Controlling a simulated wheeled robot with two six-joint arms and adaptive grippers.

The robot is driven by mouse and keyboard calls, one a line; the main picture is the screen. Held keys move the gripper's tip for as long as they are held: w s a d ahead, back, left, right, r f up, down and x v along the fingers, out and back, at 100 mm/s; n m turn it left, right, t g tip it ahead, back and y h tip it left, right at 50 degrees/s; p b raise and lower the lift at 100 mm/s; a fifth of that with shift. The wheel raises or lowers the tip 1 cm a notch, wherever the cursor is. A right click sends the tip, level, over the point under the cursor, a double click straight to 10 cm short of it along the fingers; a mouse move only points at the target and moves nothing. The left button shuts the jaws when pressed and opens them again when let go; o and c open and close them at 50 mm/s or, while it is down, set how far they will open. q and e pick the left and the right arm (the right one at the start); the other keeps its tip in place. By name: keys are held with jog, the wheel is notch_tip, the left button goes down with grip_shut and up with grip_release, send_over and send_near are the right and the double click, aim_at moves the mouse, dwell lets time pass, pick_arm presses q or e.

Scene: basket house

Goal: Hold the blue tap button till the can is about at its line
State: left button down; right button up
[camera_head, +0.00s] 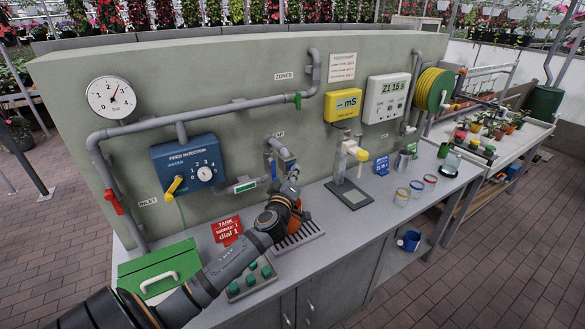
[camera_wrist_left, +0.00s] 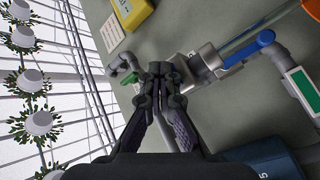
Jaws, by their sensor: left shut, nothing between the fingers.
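The blue tap button (camera_wrist_left: 254,43) shows in the left wrist view, elongated, beside the silver tap body (camera_wrist_left: 203,60) on the wall. In the head view a small blue part (camera_head: 273,170) shows at the tap. My left gripper (camera_head: 292,178) is shut and empty in front of the tap, its closed tips (camera_wrist_left: 160,70) apart from the blue button in the wrist view. An orange thing (camera_head: 297,218), perhaps the can, shows beside my wrist above the slotted grate; my arm hides most of it, and its line and level cannot be seen. My right gripper is out of view.
A blue feed injector box (camera_head: 188,165) and grey pipes are on the wall. A red tank card (camera_head: 226,230), a green box (camera_head: 160,268) and a green-button panel (camera_head: 248,278) are near my arm. A meter stand (camera_head: 350,165) and several cups are right on the bench.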

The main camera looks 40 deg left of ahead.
pick_arm(q)
jog(key=shift+s+d, duration=0.35)
jog(key=shift+d, duration=0.45)
jog(key=shift+b, duration=0.3)
jog(key=d, duration=0.1)
jog(key=s+d, duration=0.1)
jog(key=d, duration=0.1)
jog(key=s+d+b, duration=0.1)
jog(key=shift+d, duration=0.3)
jog(key=shift+f, duration=0.1)
